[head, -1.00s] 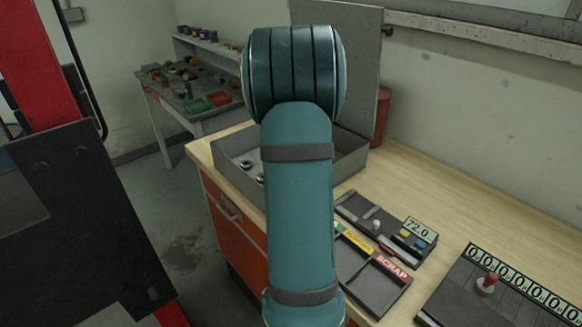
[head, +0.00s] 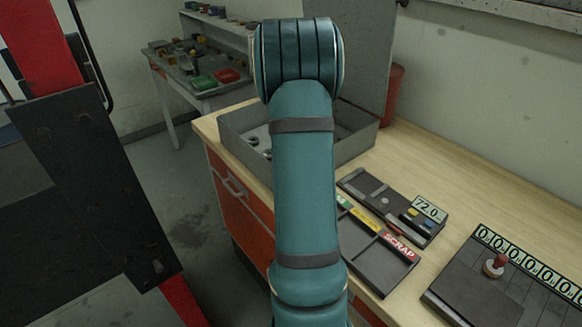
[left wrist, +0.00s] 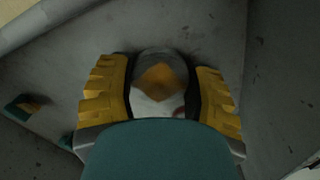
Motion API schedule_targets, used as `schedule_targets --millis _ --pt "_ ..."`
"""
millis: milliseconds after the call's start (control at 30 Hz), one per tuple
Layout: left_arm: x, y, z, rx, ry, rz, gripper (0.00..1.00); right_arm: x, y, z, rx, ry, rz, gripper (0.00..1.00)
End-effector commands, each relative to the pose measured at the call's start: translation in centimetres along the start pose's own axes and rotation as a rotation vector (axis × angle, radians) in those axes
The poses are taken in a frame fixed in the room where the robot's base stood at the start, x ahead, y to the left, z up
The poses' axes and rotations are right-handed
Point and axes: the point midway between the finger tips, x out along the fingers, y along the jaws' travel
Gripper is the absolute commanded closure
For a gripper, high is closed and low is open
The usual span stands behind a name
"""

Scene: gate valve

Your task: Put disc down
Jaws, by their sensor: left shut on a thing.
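My left gripper (left wrist: 162,95) shows in the left wrist view with yellow fingers on both sides of a round disc (left wrist: 160,78). It is shut on the disc, which has a grey rim, a rusty orange middle and a pale lower part. My own teal arm hides part of the disc. In the head view, a teal arm of mine stands upright in the middle, and neither gripper nor disc can be seen. A sorting tray (head: 378,269) with green, yellow and red SCRAP labels lies on the workbench (head: 452,182), partly behind that arm.
A grey open box (head: 352,146) with small rings stands at the back of the bench. A gauge block (head: 365,189) with a 72.0 display (head: 428,209) lies beside the tray. A dark board (head: 480,300) with a red-topped peg (head: 494,265) is at the right. Bare wood lies behind them.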

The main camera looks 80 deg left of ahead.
Motion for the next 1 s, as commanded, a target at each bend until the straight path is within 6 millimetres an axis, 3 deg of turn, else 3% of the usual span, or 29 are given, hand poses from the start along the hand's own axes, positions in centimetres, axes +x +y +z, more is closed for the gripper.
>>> schedule_targets --millis 433,467,533,867,1000 --pt "1.0 0.0 -0.1 0.001 0.003 0.001 0.89 0.3 0.1 0.1 -0.001 -0.002 0.0 1.0" --pt "1.1 0.0 0.0 0.001 0.002 0.0 0.4 0.3 0.1 0.1 -0.001 -0.002 0.0 1.0" --pt "1.0 0.0 0.0 0.001 0.002 0.0 0.17 0.2 0.1 0.1 -0.001 -0.002 0.0 1.0" --pt "0.8 0.0 0.0 0.0 0.002 0.0 0.17 0.2 0.1 0.1 -0.001 -0.002 0.0 1.0" --pt "-0.3 0.0 -0.1 0.001 0.003 0.0 0.17 -0.1 0.0 0.0 0.0 -0.001 0.0 1.0"
